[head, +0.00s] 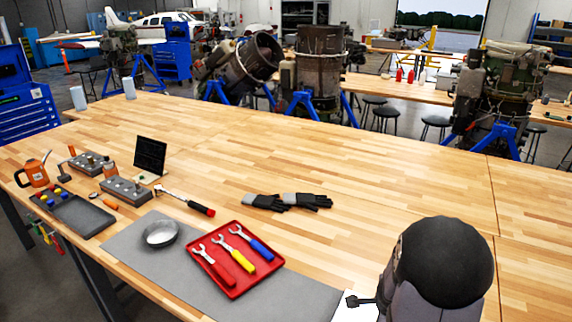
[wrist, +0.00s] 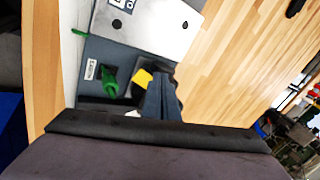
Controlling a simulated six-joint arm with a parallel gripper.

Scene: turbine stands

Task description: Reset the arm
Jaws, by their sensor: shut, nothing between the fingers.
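In the wrist view the fingers of my gripper (wrist: 160,98) stand up from the dark wrist body as a narrow dark wedge. They are shut together with nothing between them. Below or behind them is a grey surface with a small white label (wrist: 91,69), a green item (wrist: 110,82) and a yellow item (wrist: 142,77). I cannot tell whether the fingers touch any of these. In the head view a dark rounded part of my arm fills the bottom right, and the fingers cannot be clearly made out there.
Gloves (head: 287,201) lie mid-bench. A small screen (head: 150,156), an orange can (head: 33,173) and grey blocks stand left. The bench's right half is largely clear.

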